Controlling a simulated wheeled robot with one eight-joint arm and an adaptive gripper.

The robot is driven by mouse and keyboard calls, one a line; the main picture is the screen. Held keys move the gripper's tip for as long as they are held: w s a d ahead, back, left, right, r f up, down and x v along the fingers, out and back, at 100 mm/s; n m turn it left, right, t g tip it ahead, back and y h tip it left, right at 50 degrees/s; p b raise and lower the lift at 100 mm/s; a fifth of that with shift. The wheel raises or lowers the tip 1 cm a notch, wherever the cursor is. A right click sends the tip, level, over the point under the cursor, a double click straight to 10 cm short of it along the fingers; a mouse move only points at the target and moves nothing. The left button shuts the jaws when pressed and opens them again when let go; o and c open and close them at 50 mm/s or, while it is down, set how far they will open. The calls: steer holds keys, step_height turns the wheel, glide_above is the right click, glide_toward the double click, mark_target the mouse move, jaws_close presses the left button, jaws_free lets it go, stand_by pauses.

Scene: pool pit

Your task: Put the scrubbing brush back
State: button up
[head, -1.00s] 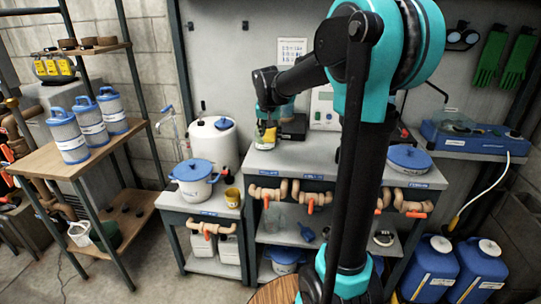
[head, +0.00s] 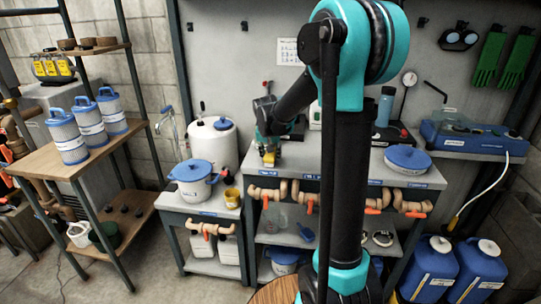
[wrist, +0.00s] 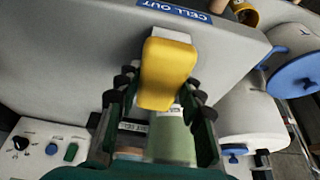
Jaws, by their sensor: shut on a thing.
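My gripper (head: 268,152) is low over the left end of the grey counter (head: 330,157), in the head view. It is shut on a yellow block-like thing, which I take to be the scrubbing brush (wrist: 167,72); the brush also shows as a small yellow patch in the head view (head: 269,159). In the wrist view the brush lies between the fingertips, near the counter's front edge. Whether it touches the counter I cannot tell. A green cylinder (wrist: 172,140) shows behind it between the fingers.
Black hooks (head: 245,27) are on the back wall. A blue-lidded pot (head: 194,180) and a yellow cup (head: 232,197) stand on the lower cabinet to the left.

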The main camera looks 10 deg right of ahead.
steer(key=o, duration=1.1)
steer(key=shift+f, duration=0.1)
steer(key=v, duration=1.2)
steer(key=shift+s+d+f, duration=0.1)
steer(key=shift+s, duration=0.15)
steer(key=s+d+f+n, duration=0.1)
steer(key=s+d+f, duration=0.1)
steer(key=s+f, duration=0.7)
steer(key=s+d+f+n+y, duration=0.1)
steer(key=s+d+f+n, duration=0.1)
steer(key=s+f, duration=0.8)
steer(key=s+d, duration=0.1)
steer(key=s, duration=0.5)
steer(key=shift+s+n, duration=0.3)
steer(key=shift+s, duration=0.05)
steer(key=shift+d+f, duration=0.1)
